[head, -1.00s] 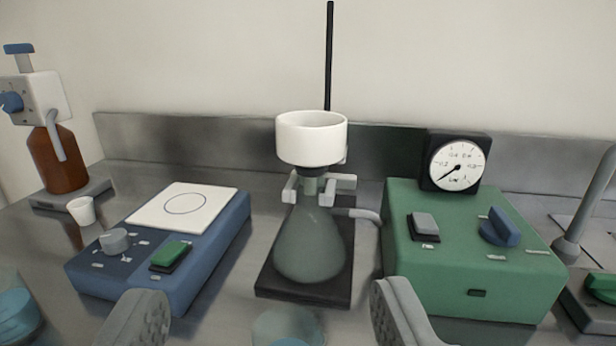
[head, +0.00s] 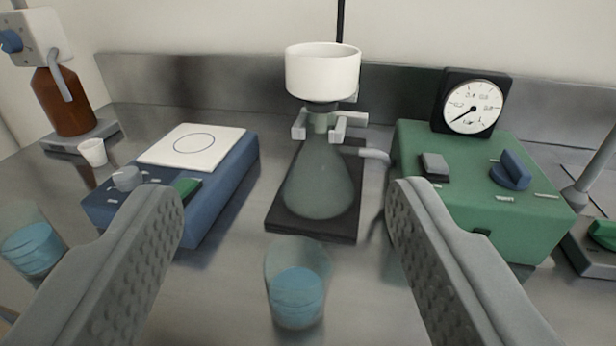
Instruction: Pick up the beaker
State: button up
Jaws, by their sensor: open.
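A clear glass beaker (head: 297,290) with blue liquid stands upright on the steel bench, low in the middle of the head view. My gripper (head: 290,200) is open, its two grey ridged fingers wide apart to the left and right. The beaker shows between the fingers, and neither finger appears to touch it. A second beaker (head: 32,240) with blue liquid stands at the left edge, outside the left finger.
Behind the beaker, a filter flask (head: 320,185) with a white funnel (head: 322,72) stands on a black base. A blue hotplate (head: 215,185) is at left, a green pump box (head: 470,190) with a gauge at right. A small white cup (head: 92,152) and a brown bottle (head: 64,100) are far left.

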aim_at(298, 271)
jog(key=k+l, duration=0.2)
jog(key=l, duration=0.25)
jog(key=k+l+u, duration=0.1)
jog(key=k+l, duration=0.15)
jog(key=l, duration=0.2)
jog(key=k+l, duration=0.25)
jog(key=l, duration=0.15)
jog(key=i+u, duration=0.05)
